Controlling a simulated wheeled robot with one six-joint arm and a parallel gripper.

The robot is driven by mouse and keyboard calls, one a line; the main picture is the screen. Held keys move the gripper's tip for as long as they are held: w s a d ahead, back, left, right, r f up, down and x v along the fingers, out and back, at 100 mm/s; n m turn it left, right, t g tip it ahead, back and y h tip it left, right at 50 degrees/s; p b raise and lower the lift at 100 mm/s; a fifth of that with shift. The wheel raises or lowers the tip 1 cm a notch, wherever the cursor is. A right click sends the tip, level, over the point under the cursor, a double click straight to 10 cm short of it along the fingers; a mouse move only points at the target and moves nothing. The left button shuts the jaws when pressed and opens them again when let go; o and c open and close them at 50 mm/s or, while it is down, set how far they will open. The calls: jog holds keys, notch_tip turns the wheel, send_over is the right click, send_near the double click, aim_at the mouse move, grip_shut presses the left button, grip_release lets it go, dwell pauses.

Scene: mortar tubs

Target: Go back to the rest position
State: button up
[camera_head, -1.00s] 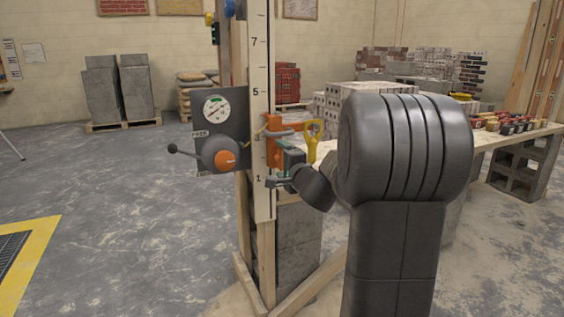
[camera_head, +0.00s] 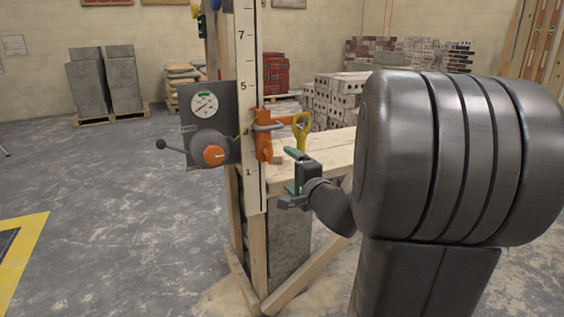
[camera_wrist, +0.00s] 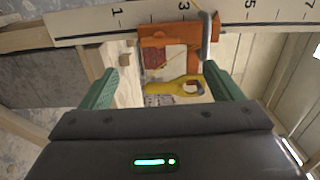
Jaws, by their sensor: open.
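My gripper (camera_head: 292,172) is open and empty, in front of the wooden post with the numbered board (camera_head: 248,110). In the wrist view, its two green fingers (camera_wrist: 160,88) stand wide apart. Beyond them are an orange clamp (camera_wrist: 165,35) and a yellow handle (camera_wrist: 178,88). In the head view, the orange clamp (camera_head: 264,135) sits on the board, with the yellow handle (camera_head: 300,130) to its right. My gripper is below and right of the clamp and looks apart from it. My dark arm hides much of the right side.
A grey panel with a round dial (camera_head: 204,103) and an orange-centred lever knob (camera_head: 213,156) stands left of the board. A wooden bench top (camera_head: 310,165) lies behind my gripper. Diagonal wooden braces (camera_head: 300,275) reach the floor. The floor at left is open.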

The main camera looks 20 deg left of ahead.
aim_at(270, 154)
jog(key=shift+v, duration=0.8)
jog(key=shift+a, duration=0.1)
jog(key=b+x, duration=0.1)
jog(key=x, duration=1.2)
jog(key=shift+w+a+b, duration=0.25)
jog(key=shift+w+b, duration=0.05)
jog(key=shift+w, duration=0.05)
